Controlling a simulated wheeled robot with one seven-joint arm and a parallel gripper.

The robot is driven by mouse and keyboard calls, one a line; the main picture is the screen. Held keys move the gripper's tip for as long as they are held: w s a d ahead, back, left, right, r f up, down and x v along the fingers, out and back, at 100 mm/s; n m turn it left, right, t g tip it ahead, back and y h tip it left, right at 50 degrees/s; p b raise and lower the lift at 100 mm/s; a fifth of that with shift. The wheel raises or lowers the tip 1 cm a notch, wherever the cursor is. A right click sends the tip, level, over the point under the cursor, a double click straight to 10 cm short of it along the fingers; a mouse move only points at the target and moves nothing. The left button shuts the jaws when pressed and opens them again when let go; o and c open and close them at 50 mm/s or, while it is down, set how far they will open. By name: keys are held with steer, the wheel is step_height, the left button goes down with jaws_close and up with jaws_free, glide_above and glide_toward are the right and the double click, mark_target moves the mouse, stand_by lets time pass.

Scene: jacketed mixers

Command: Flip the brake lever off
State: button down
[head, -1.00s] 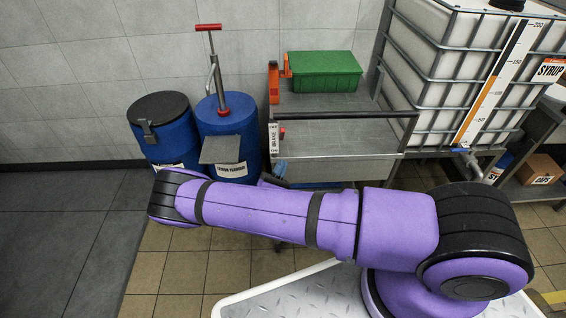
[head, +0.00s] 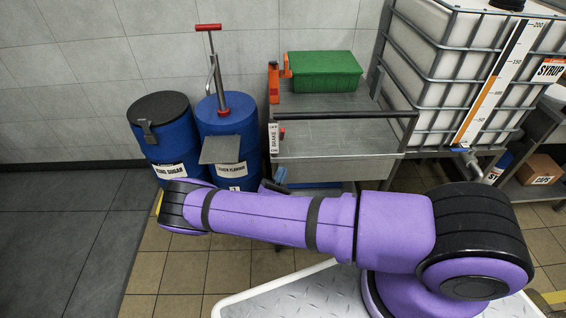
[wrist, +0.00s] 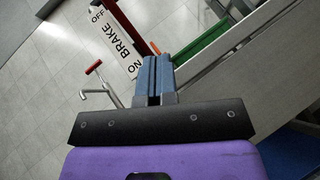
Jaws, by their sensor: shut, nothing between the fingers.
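The white BRAKE label (head: 273,139) is fixed upright on the left side of the metal cart. It also shows tilted in the wrist view (wrist: 118,42), with OFF at the upper left end and ON at the lower right end. A small red lever knob (head: 282,132) sits just right of the label; in the wrist view the orange-red knob (wrist: 155,47) shows just beyond my fingertips. My gripper (wrist: 154,60) is shut and empty, pointing toward the knob; contact cannot be told. In the head view my gripper (head: 279,175) is below the label, partly behind my arm.
The cart (head: 335,140) carries a green box (head: 324,72) on top. Two blue drums (head: 165,128) stand to its left, one with a red-handled pump (head: 213,60). A caged syrup tank (head: 455,70) stands to the right. Grey floor is clear at the left.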

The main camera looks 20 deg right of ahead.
step_height(320, 180, down, 4)
steer(key=shift+r, duration=0.15)
stand_by(0.3)
stand_by(0.3)
